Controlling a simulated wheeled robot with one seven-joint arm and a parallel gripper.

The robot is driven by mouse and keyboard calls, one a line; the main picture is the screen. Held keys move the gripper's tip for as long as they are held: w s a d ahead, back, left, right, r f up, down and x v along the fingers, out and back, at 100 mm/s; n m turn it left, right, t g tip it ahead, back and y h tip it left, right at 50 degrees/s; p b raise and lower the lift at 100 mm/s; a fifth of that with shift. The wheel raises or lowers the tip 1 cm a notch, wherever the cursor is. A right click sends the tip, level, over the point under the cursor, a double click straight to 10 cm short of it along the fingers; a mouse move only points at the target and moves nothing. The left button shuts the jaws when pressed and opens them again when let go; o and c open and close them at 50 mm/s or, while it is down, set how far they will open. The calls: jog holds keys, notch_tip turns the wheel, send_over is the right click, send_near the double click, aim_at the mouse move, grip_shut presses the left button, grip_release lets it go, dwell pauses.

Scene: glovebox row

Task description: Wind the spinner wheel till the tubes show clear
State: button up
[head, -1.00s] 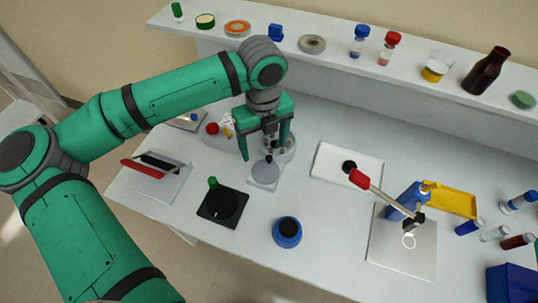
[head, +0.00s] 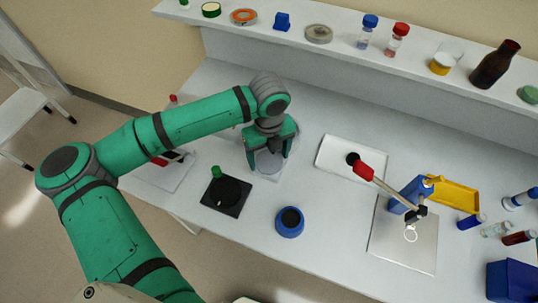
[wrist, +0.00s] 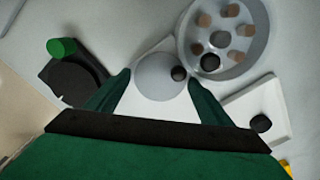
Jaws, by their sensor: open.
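The spinner wheel is a grey disc (wrist: 158,76) with a dark knob (wrist: 179,73) near its right edge, on a pale base plate. The wheel also shows in the head view (head: 268,163), partly behind the fingers. Beside it in the wrist view is a round pale bowl (wrist: 262,60) holding several brownish tubes (wrist: 231,11) around a dark hub; the arm hides it in the head view. My gripper (head: 267,163) is open and points down at the wheel. In the wrist view its fingers (wrist: 160,80) stand either side of the disc, with nothing gripped; contact cannot be told.
A black block with a green knob (head: 216,172) and a blue round pot (head: 289,233) stand in front. To the right are a white tray (head: 372,160), a red-handled lever (head: 363,171) and a yellow tray (head: 455,196). A shelf with bottles runs behind.

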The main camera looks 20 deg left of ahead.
jog(key=c, duration=0.8)
jog(key=shift+m, duration=0.3)
jog(key=m, duration=0.6)
jog(key=shift+m, duration=0.3)
jog(key=m, duration=1.1)
jog(key=shift+m, duration=0.3)
